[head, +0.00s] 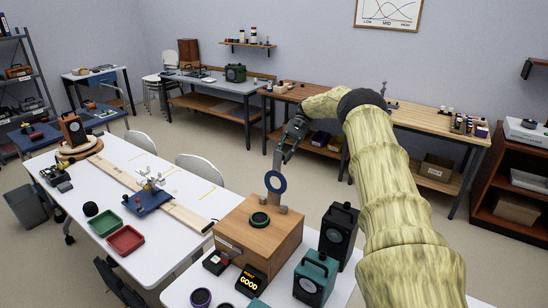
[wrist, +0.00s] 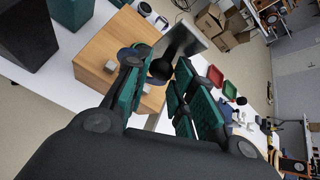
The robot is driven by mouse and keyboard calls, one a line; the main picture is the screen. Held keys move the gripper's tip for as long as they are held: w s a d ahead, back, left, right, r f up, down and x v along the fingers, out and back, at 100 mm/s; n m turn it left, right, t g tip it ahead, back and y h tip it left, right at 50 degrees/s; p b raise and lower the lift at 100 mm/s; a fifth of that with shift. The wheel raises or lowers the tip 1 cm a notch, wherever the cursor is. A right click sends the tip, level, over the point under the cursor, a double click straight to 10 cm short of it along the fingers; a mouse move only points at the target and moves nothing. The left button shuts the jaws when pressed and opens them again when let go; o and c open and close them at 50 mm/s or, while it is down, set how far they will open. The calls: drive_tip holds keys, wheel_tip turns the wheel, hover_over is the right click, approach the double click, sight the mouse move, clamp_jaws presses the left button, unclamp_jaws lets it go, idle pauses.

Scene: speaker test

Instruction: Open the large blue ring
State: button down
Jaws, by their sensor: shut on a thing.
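The large blue ring (head: 276,181) stands upright above the top of a wooden box (head: 231,243) in the head view. A grey metal plate (head: 277,157) rises behind it. My gripper (head: 281,152) is just above and behind the ring; its fingers are small there. In the wrist view, my gripper (wrist: 160,82) has its teal-padded fingers either side of a black part (wrist: 180,42) in front of the grey plate (wrist: 193,36), and is shut on it. The exact contact is hidden.
A dark green ring (head: 260,218) lies on the box top. A black speaker (head: 338,235) and a teal speaker (head: 315,277) stand to its right. Green (head: 107,222) and red (head: 126,240) trays lie on the white table to the left. My arm crosses the right side.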

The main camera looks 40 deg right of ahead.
drive_tip(key=shift+s+d+f, duration=0.2)
drive_tip(key=shift+s+f, duration=0.1)
drive_tip(key=shift+f, duration=0.2)
drive_tip(key=shift+s+d+f, duration=0.15)
drive_tip(key=shift+s+f, duration=0.15)
drive_tip(key=shift+f, duration=0.2)
drive_tip(key=c, duration=1.3)
unclamp_jaws()
drive_tip(key=shift+w+r, duration=0.3)
drive_tip(key=shift+d, duration=0.15)
drive_tip(key=shift+w+r, duration=0.1)
drive_tip(key=shift+r, duration=5)
